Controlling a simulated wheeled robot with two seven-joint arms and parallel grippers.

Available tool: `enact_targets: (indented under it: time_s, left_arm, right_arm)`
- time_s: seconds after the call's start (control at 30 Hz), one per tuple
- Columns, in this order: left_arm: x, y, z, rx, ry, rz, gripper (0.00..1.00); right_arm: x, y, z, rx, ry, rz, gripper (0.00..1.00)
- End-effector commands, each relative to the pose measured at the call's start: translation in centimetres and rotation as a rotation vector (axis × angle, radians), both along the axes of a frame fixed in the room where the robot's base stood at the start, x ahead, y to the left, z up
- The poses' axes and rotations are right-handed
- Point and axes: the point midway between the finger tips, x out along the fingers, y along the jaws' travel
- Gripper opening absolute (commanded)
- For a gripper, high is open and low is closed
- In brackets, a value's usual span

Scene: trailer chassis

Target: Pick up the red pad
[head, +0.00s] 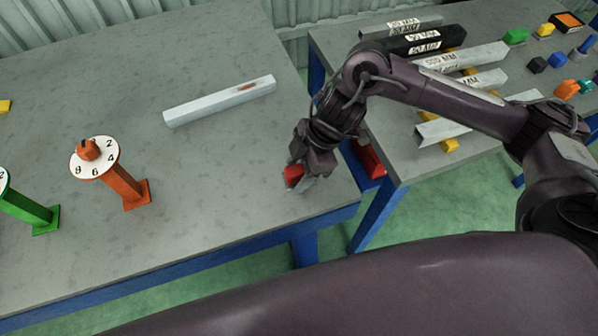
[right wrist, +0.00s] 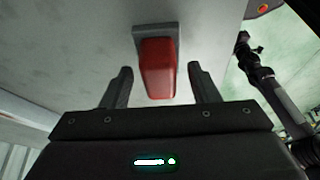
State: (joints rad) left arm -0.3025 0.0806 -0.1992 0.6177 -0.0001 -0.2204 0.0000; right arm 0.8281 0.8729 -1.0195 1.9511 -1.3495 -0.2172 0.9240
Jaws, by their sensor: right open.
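The red pad (head: 293,175) sits at the right front corner of the near grey table, partly hidden by my right gripper in the head view. In the right wrist view the red pad (right wrist: 158,68) is a rounded red block on a small grey base (right wrist: 155,31). My right gripper (head: 306,178) is directly at the pad. Its two fingers (right wrist: 160,88) are open, one on each side of the pad's near end, with gaps visible on both sides. My left gripper is not in view.
A pale metal bar (head: 219,101) lies on the grey table (head: 200,200). An orange dial stand (head: 122,183) and a green stand (head: 28,208) are at left. A second table at right holds several bars and small coloured parts. A red object (head: 370,158) is between the tables.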

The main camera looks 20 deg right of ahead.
Motion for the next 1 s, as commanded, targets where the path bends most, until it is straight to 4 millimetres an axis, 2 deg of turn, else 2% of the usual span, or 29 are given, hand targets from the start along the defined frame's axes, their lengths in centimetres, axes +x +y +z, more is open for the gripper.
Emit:
enact_targets:
  time_s: [0.13,0.5,0.8,1.0]
  left_arm:
    - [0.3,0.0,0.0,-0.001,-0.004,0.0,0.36]
    - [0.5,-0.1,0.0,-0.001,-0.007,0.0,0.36]
    - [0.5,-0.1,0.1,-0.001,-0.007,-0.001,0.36]
    - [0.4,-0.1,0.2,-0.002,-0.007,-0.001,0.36]
  right_arm:
    - [0.0,0.0,0.0,0.0,0.0,0.0,0.52]
    - [0.0,0.0,0.1,0.001,-0.001,0.0,0.04]
    - [0.1,0.0,0.3,0.002,-0.002,0.0,0.03]
    - [0.1,0.1,2.1,0.003,-0.005,0.002,0.03]
